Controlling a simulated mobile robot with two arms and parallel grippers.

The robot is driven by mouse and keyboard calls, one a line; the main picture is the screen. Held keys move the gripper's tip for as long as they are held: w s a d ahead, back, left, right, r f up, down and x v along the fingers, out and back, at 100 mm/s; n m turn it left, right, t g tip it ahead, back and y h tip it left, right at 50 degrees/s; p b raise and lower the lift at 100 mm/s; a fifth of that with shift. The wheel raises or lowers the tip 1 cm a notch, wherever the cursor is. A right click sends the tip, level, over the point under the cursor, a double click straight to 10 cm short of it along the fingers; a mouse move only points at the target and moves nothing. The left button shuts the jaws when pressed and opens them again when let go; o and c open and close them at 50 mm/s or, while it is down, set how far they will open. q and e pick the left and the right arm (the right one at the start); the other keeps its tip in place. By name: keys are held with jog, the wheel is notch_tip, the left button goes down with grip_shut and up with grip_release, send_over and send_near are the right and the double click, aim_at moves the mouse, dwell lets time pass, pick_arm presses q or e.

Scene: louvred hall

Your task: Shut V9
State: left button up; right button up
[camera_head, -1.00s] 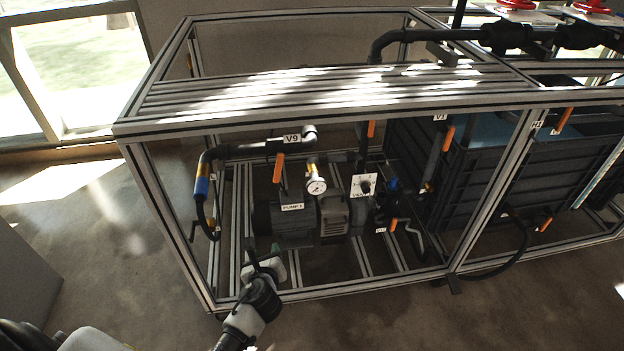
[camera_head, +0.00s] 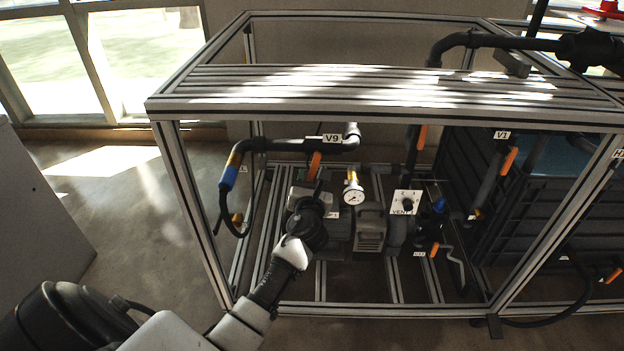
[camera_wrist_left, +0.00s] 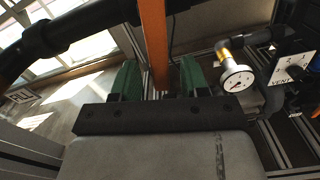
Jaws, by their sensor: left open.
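The V9 valve has an orange lever handle (camera_head: 314,163) that hangs down, slightly tilted, from a dark horizontal pipe (camera_head: 285,145). Its white V9 label (camera_head: 331,138) sits on the pipe just above. My left gripper (camera_head: 319,186) is inside the frame, right at the lower end of this handle. In the left wrist view the orange handle (camera_wrist_left: 154,45) comes down between the two green fingers (camera_wrist_left: 159,78), with a gap on each side. The gripper is open and not clamped on it. My right gripper is not in view.
An aluminium frame (camera_head: 365,117) surrounds the pipework, its top rail above my arm. A pressure gauge (camera_head: 353,196) and a VENT dial plate (camera_head: 406,203) stand to the right of the gripper. Another orange lever (camera_head: 509,161) hangs by the V1 label (camera_head: 501,135).

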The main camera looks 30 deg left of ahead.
pick_arm(q)
jog(key=shift+w+a, duration=0.35)
jog(key=shift+w, duration=0.3)
grip_shut()
jog(key=shift+w+d+f+n, duration=0.1)
jog(key=shift+w+d+n, duration=0.15)
jog(key=shift+n, duration=0.45)
jog(key=shift+w+d+n, duration=0.1)
jog(key=shift+d+n, duration=0.25)
jog(key=shift+n, duration=0.35)
grip_release()
